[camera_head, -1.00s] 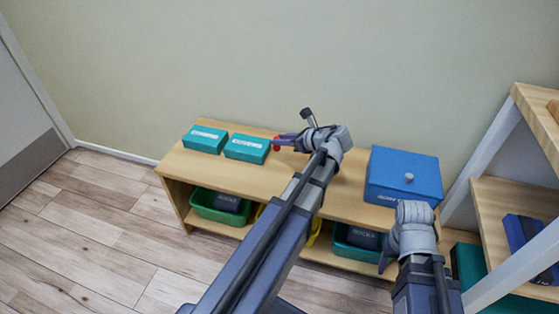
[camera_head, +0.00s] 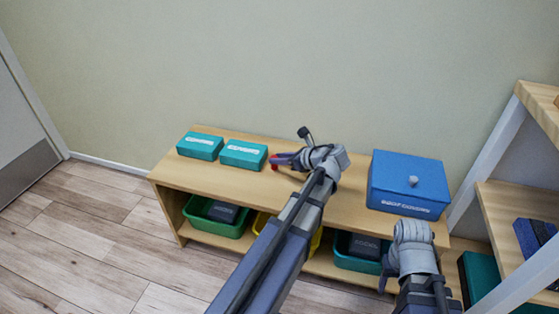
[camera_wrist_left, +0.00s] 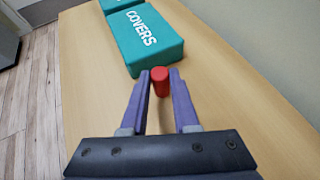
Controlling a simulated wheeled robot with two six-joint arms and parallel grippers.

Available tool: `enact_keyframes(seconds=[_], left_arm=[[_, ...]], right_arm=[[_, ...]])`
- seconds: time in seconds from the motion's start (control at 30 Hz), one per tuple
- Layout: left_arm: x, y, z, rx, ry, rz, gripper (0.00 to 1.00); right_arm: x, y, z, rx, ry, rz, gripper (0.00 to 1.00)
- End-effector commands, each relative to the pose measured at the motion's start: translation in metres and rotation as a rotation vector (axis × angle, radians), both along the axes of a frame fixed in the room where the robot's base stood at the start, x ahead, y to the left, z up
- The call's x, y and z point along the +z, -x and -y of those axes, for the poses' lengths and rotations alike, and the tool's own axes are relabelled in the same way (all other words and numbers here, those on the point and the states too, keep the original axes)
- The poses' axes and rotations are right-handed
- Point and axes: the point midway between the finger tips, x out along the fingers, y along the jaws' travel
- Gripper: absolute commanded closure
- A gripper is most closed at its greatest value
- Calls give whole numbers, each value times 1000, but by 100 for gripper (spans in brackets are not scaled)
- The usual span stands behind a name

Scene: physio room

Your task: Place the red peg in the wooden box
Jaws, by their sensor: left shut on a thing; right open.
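The red peg (camera_wrist_left: 160,82) is held between the two fingertips of my left gripper (camera_wrist_left: 160,88), which is shut on it. In the head view the red peg (camera_head: 274,166) shows as a small red spot at the tip of my left gripper (camera_head: 277,160), just right of a teal box. I cannot tell whether the peg touches the bench top. My right gripper (camera_head: 385,282) is open in front of the bench, mostly hidden by its own wrist. I cannot identify a wooden box; only a sliver of a wood-coloured thing (camera_head: 556,101) shows on the right shelf.
Two teal boxes (camera_head: 243,154) (camera_head: 201,146) stand on the wooden bench (camera_head: 345,196). A blue lidded box (camera_head: 408,185) stands at its right end. A green bin (camera_head: 215,217) and other bins sit below. A wooden shelf unit (camera_head: 500,205) is at the right.

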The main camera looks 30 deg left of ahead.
Motion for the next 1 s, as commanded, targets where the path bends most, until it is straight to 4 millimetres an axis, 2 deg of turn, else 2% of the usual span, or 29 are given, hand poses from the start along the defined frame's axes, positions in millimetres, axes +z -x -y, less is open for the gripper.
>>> enact_keyframes(seconds=[0.1,0.13,0.37,0.7,0.87,1.0], left_arm=[[-4,0,0,0,0,0,100],[-3,0,0,0,0,0,69],[-3,0,0,0,0,0,43],[3,0,0,0,0,0,42],[17,4,22,-3,0,1,42],[32,8,48,-4,0,0,42]], right_arm=[[-4,0,0,0,0,0,46],[-3,0,0,0,0,0,46],[-3,0,0,0,0,0,46],[3,0,0,0,0,0,46],[17,0,0,0,0,-1,46],[32,0,0,1,1,-2,46]])
